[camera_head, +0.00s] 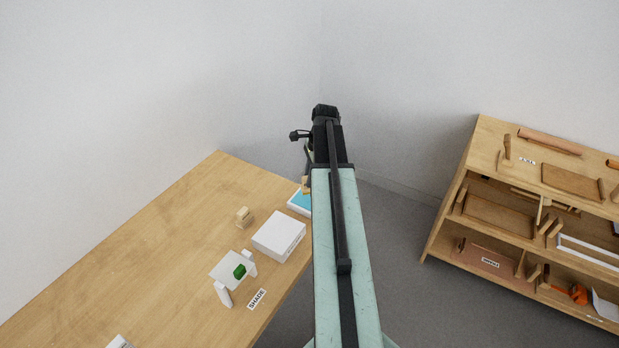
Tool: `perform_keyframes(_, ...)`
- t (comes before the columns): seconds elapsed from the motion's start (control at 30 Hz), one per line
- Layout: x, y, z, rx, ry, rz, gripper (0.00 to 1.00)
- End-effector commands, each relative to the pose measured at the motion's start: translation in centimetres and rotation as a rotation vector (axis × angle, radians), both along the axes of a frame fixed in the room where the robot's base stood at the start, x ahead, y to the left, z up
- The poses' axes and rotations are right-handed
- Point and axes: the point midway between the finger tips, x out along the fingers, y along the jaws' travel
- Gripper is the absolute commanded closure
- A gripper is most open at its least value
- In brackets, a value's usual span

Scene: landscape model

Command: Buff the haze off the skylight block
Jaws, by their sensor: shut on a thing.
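A low white block with a light blue top (299,202), which looks like the skylight block, lies near the table's right edge. My arm covers its right side. My gripper (308,163) hangs just above and behind it, mostly hidden by my arm. It is shut on a small tan wooden piece (306,185), of which only a sliver shows at the blue top. I cannot tell whether the piece touches the top. Any haze is too small to make out.
On the wooden table (150,245) are a white box (279,236), a small wooden block (244,217), a white stand (224,292) with a green piece (239,271), and a SHADE label (257,299). A wooden shelf (452,208) with several items stands right. The table's left is mostly clear.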

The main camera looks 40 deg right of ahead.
Motion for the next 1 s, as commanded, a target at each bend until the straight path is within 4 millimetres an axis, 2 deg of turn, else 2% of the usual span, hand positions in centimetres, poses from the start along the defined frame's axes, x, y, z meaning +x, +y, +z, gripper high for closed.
perform_keyframes(0.03, 0.0, 0.0, 1.3, 0.0, 0.0, 0.0, 1.0)
perform_keyframes(0.17, 0.0, 0.0, 2.5, 0.0, 0.0, 0.0, 1.0)
perform_keyframes(0.47, 0.0, 0.0, 2.3, 0.0, 0.0, 0.0, 1.0)
perform_keyframes(0.57, 0.0, 0.0, 2.9, 0.0, 0.0, 0.0, 1.0)
perform_keyframes(0.8, 0.0, 0.0, 5.5, 0.0, 0.0, 0.0, 1.0)
perform_keyframes(1.0, 0.0, 0.0, 5.3, 0.0, 0.0, 0.0, 1.0)
